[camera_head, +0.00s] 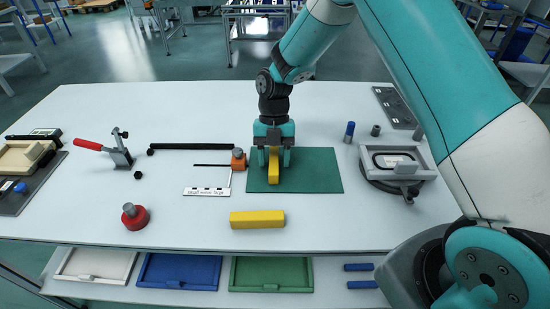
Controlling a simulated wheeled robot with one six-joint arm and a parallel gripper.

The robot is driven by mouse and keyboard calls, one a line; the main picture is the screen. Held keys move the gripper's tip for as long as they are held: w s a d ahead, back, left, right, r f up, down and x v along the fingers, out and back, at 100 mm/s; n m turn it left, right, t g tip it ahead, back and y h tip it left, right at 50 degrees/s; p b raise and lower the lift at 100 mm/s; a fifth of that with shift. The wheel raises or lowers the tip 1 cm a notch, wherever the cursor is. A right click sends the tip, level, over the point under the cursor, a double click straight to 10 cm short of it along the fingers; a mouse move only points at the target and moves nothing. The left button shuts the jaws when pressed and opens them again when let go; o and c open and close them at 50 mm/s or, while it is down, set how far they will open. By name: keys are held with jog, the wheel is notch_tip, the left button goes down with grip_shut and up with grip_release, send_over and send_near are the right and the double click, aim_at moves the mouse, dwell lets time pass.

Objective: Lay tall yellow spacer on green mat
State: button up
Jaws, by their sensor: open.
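The green mat (318,172) lies flat on the white table near its middle. A yellow spacer (273,168) is on the left part of the mat, its long side running toward the camera; it looks laid flat, but its far end is hidden by my gripper. My gripper (274,159) points down over it, open, with one finger on each side of the spacer. A second yellow block (257,219) lies on the bare table in front of the mat, its long side running left to right. I cannot tell from this view which yellow piece is taller.
A red knob (134,216) and a toggle clamp (119,152) stand further left. A grey vise (396,165) and a blue cylinder (349,132) stand right. Trays occupy the lower shelf.

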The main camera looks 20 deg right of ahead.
jog(key=v, duration=1.2)
jog(key=s+a+r+m+t, duration=0.2)
jog(key=s+a+r+m, duration=0.3)
jog(key=s+r+m, duration=0.55)
jog(key=s+a+m+t+y, duration=0.1)
jog(key=s+m+t+y, duration=0.1)
jog(key=s+m, duration=1.2)
jog(key=s, duration=0.4)
jog(key=shift+b, duration=0.3)
